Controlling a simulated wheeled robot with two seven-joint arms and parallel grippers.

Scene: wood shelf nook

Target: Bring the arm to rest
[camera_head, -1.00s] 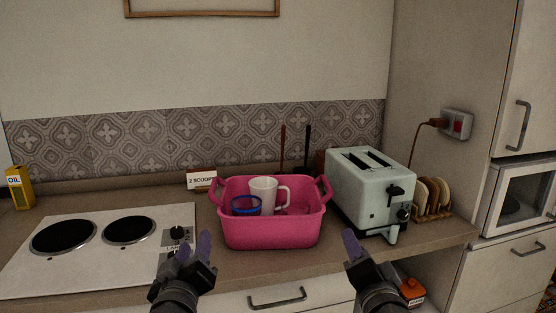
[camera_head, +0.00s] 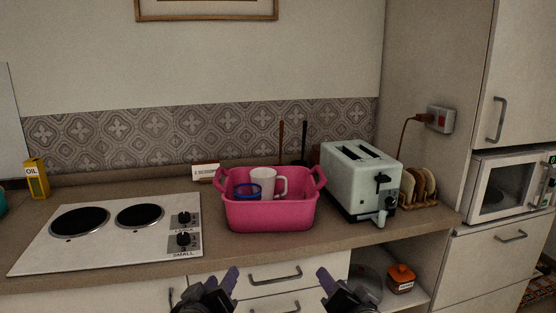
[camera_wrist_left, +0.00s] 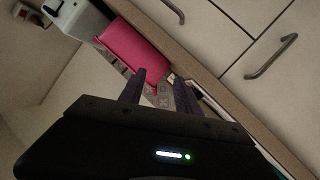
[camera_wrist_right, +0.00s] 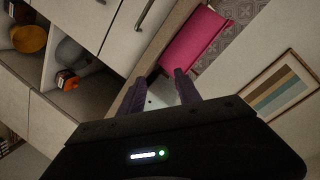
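My left gripper (camera_head: 222,281) is low in the head view, in front of the counter drawers. Its two fingers stand apart with nothing between them in the left wrist view (camera_wrist_left: 160,80). My right gripper (camera_head: 335,284) is beside it to the right, also in front of the drawers. Its fingers are apart and empty in the right wrist view (camera_wrist_right: 160,78). Both grippers are clear of the pink tub (camera_head: 270,217) on the counter. The tub holds a white mug (camera_head: 263,184) and a blue-rimmed cup (camera_head: 247,191).
A hob (camera_head: 105,252) is on the counter at left, with a yellow oil box (camera_head: 36,180) behind it. A pale toaster (camera_head: 345,192) and a toast rack (camera_head: 418,188) stand right of the tub. An orange-lidded jar (camera_head: 400,278) sits on the open shelf below.

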